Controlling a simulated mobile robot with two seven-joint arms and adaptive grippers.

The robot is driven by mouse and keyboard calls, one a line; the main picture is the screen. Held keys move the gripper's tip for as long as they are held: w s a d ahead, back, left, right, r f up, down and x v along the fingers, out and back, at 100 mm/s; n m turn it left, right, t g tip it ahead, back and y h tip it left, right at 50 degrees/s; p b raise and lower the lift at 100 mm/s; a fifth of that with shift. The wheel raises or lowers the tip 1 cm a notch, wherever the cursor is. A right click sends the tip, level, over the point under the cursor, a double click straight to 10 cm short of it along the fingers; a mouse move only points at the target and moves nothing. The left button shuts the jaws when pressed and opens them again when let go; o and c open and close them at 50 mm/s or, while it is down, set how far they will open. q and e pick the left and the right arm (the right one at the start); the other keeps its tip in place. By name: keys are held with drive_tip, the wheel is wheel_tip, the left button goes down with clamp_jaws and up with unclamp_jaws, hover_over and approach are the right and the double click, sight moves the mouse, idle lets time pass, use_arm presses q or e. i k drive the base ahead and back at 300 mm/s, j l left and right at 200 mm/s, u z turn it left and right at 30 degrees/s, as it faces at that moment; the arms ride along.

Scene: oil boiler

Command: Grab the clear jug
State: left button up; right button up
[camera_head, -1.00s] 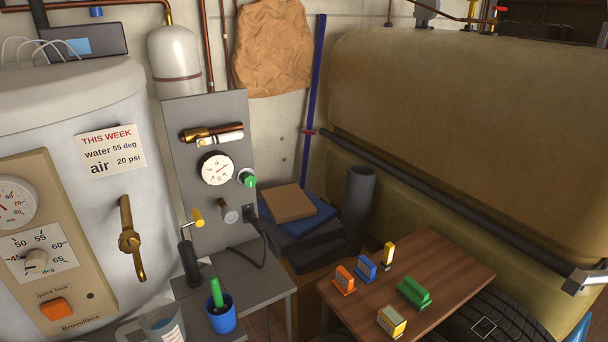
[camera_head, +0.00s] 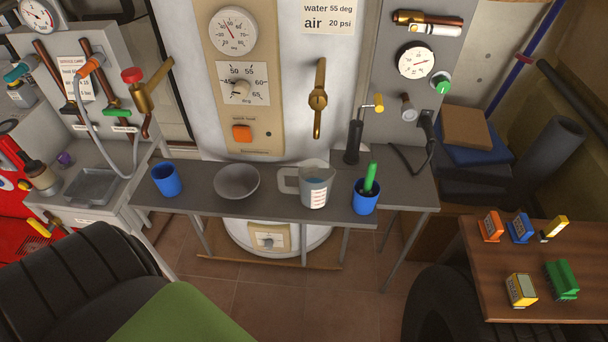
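The clear jug (camera_head: 316,188) stands upright on the narrow grey bench (camera_head: 290,208) in front of the white boiler tank. Neither of my grippers shows in the head view.
Another blue cup (camera_head: 167,180) stands at the bench's left end. A black hand pump (camera_head: 354,142) stands behind the jug's right side. A wooden table (camera_head: 480,265) with small coloured blocks is at right. Tiled floor (camera_head: 300,295) is clear in front; a black tyre (camera_head: 70,285) is at lower left.

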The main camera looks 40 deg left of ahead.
sight(317, 176)
drive_tip(key=i+j+u, duration=0.1)
drive_tip(key=u, duration=0.95)
